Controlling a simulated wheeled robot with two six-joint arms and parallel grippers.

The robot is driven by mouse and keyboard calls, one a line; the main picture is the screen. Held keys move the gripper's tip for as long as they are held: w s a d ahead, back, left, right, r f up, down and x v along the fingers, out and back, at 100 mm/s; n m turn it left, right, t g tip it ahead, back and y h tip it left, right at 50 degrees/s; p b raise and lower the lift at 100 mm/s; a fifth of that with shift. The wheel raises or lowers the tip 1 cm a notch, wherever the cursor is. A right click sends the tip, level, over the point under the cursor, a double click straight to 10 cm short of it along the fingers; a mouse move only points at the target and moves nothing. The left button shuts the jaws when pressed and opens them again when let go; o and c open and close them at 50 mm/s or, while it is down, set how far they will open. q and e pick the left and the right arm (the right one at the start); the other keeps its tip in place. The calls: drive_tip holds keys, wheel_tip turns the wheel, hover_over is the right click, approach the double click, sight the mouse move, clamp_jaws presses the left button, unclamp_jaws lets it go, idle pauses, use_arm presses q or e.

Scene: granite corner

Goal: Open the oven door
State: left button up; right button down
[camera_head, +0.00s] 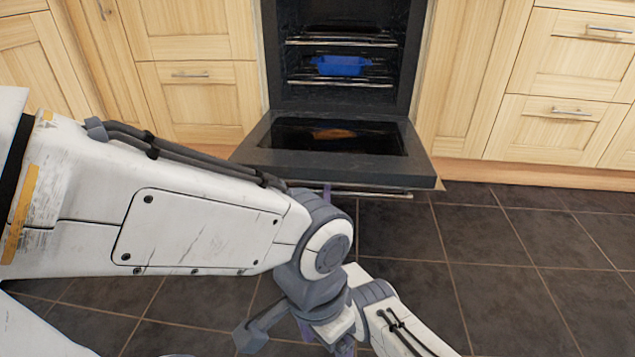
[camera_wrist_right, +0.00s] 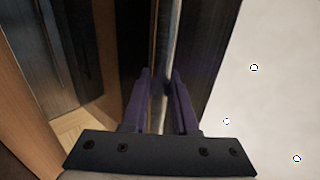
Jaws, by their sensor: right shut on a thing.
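The oven (camera_head: 265,60) is dark, and its door (camera_head: 400,172) is hinged down, lying nearly flat in front of the open cavity. The door's metal handle (camera_head: 375,191) runs along its front edge. My right gripper (camera_head: 327,189) is at this handle; only a bit of purple finger shows in the head view, the rest being hidden behind a white arm link. In the right wrist view the two purple fingers (camera_wrist_right: 160,78) are shut around the handle bar (camera_wrist_right: 168,35), one on each side.
A blue dish (camera_head: 341,66) rests on a rack inside the oven. Wooden cabinets with drawers (camera_head: 560,60) flank the oven on both sides. The dark tiled floor (camera_head: 520,260) is clear at the right. My large white arm covers the left and middle foreground.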

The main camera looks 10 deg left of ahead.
drive_tip(key=shift+s+d+f, duration=0.15)
drive_tip(key=shift+d+f, duration=0.05)
drive_tip(key=shift+f, duration=0.2)
drive_tip(key=c, duration=0.7)
unclamp_jaws()
drive_tip(key=shift+a+r, duration=0.1)
drive_tip(key=shift+s, duration=0.1)
drive_tip(key=shift+s+f, duration=0.2)
drive_tip(key=shift+f, duration=0.15)
drive_tip(key=shift+s+d+f+p, duration=0.3)
drive_tip(key=shift+s+f+p, duration=0.25)
drive_tip(key=shift+s+p, duration=1.7)
drive_tip(key=shift+s+d+f+p, duration=0.25)
drive_tip(key=shift+s+f+p, duration=0.25)
drive_tip(key=shift+s+p, duration=1.65)
drive_tip(key=shift+s+d+f+p, duration=0.45)
drive_tip(key=shift+s+p, duration=1.1)
drive_tip(key=shift+s, duration=1.35)
